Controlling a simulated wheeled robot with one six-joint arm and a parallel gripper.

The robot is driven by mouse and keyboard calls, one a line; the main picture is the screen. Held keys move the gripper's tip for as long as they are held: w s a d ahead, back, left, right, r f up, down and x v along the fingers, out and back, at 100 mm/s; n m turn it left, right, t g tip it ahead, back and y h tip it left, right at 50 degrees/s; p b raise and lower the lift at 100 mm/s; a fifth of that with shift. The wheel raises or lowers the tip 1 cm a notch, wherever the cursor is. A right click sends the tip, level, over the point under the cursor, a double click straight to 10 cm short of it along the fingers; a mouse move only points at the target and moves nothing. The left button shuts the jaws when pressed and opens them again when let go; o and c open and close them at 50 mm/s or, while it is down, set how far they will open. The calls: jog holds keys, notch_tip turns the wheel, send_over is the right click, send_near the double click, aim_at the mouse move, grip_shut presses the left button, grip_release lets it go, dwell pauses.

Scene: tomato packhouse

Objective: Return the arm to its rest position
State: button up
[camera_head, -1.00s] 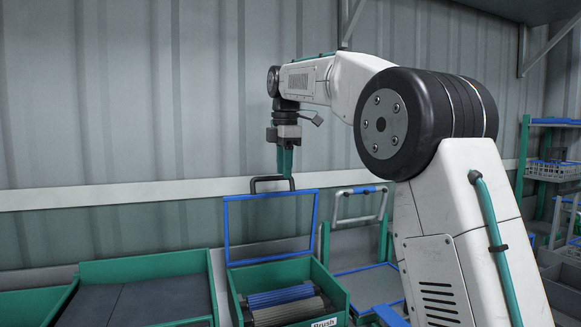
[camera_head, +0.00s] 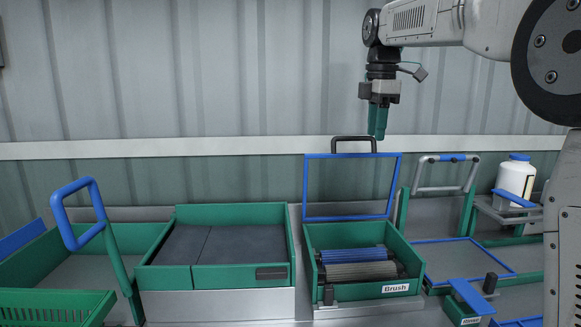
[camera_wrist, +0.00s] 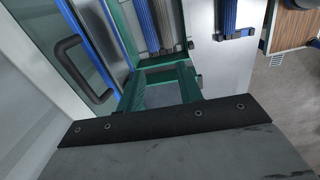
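My arm reaches in from the right in the head view, raised and bent, with its wrist pointing down. My gripper (camera_head: 378,122) hangs at the end with its green fingers downward, in front of the grey wall. It is above and a little right of the black handle (camera_head: 354,140) on the open lid of the Brush box (camera_head: 360,290). No object shows at the fingertips. The fingers overlap closely from this side, so I cannot tell whether there is a gap.
The green Brush box, holding blue and grey rollers (camera_head: 358,271), stands below with its blue-framed lid (camera_head: 306,186) up. Left are a green grey-topped tray (camera_head: 243,276) and a blue-handled bin (camera_head: 64,226). A white bottle (camera_head: 515,180) stands right. Space around my gripper looks clear.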

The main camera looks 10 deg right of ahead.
jog(key=s+a+f+m, duration=0.1)
jog(key=s+f+m, duration=0.4)
jog(key=s, duration=0.7)
jog(key=s+a+f+m, duration=0.1)
jog(key=s+f+m, duration=0.5)
jog(key=s+f, duration=0.4)
jog(key=s+a+f+m, duration=0.1)
jog(key=s+f+m, duration=0.4)
jog(key=s, duration=0.9)
notch_tip(320, 180, down, 2)
jog(key=shift+s+a+f+m+t, duration=0.15)
jog(key=shift+s+a+m+t, duration=0.15)
jog(key=shift+s+m, duration=0.1)
